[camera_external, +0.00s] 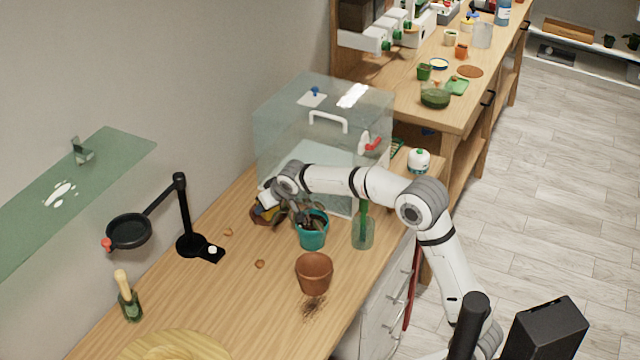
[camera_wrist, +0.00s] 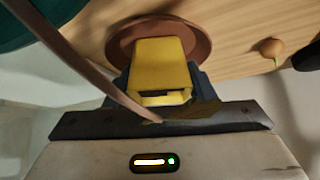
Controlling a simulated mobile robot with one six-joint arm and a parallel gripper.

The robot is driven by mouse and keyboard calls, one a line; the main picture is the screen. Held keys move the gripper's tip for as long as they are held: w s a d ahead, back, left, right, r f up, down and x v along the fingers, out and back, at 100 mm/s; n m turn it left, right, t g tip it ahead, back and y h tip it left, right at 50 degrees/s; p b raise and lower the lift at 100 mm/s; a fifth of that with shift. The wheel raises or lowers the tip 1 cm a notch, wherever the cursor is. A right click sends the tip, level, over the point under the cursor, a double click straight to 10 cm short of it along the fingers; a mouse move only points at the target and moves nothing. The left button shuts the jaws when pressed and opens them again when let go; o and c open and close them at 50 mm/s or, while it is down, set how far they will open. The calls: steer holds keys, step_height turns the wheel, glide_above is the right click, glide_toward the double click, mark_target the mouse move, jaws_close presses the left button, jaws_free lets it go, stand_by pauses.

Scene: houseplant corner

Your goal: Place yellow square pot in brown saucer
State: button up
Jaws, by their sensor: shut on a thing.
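The yellow square pot (camera_wrist: 160,62) is between the dark fingers of my gripper (camera_wrist: 160,80) in the wrist view, and they are shut on it. The brown saucer (camera_wrist: 201,35) lies behind the pot in that view, its round rim showing on both sides. Whether the pot touches the saucer cannot be told. In the external view my gripper (camera_external: 270,208) is low over the table in front of the clear box. A little of the yellow pot (camera_external: 268,213) shows there, with the saucer (camera_external: 256,218) partly hidden under it.
A teal pot with a dark plant (camera_external: 313,238) stands close to the right of my gripper. A long brown leaf crosses the wrist view. The clear box (camera_external: 300,115) is behind. A terracotta pot (camera_external: 314,275), glass vase (camera_external: 362,234) and black stand (camera_external: 190,244) stand around.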

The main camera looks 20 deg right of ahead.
steer(key=shift+f, duration=0.15)
steer(key=o, duration=1.1)
steer(key=shift+s+r, duration=0.15)
steer(key=shift+r, duration=0.35)
steer(key=p+v, duration=0.1)
steer(key=v, duration=1)
steer(key=shift+s+d+r, duration=0.1)
